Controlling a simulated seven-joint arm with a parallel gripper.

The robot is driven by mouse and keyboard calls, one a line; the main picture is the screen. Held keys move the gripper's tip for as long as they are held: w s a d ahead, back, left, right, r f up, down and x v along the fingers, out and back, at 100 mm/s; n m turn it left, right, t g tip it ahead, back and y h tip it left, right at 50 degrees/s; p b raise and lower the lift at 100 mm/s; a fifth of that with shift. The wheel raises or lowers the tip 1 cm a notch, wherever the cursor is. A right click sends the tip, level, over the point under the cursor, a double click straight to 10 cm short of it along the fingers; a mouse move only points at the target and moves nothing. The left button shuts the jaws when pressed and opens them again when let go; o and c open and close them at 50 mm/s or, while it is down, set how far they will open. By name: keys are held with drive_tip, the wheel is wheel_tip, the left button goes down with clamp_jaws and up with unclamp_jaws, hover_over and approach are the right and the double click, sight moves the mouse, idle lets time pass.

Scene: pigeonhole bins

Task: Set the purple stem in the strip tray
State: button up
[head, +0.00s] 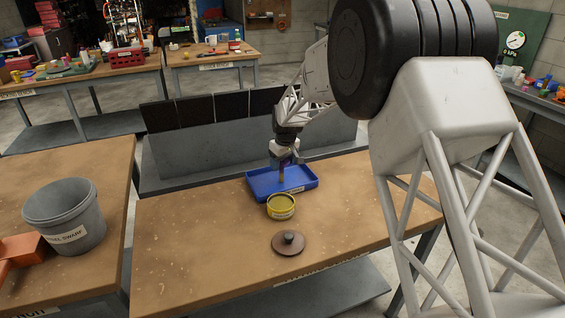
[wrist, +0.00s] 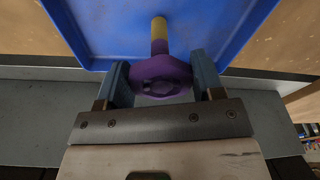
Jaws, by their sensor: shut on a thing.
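The purple stem (wrist: 160,73) is between the two fingers of my gripper (wrist: 163,82) in the wrist view. It has a purple ring-like head and a yellow end (wrist: 159,29) pointing away from the gripper. The fingers are shut on the purple head. The blue strip tray (head: 305,184) lies on the middle workbench in the head view, and my gripper (head: 285,158) is above it. The stem's yellow end (head: 282,178) shows over the tray floor. The tray (wrist: 100,25) fills the upper wrist view. Whether the stem touches the tray floor I cannot tell.
A round yellow tin (head: 281,207) stands just in front of the tray. A brown disc with a knob (head: 289,243) lies nearer the front. A grey bucket (head: 65,214) stands on the left bench. Dark panels (head: 212,108) line a grey unit behind. The bench's left part is clear.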

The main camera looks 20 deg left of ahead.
drive_tip(key=shift+f, duration=0.15)
drive_tip(key=o, duration=1.1)
drive_tip(key=shift+o, duration=0.2)
wheel_tip(320, 180, up, 12)
drive_tip(key=d, duration=0.1)
drive_tip(key=shift+s+d, duration=0.3)
drive_tip(key=shift+s, duration=0.1)
idle(0.4)
drive_tip(key=shift+d, duration=0.1)
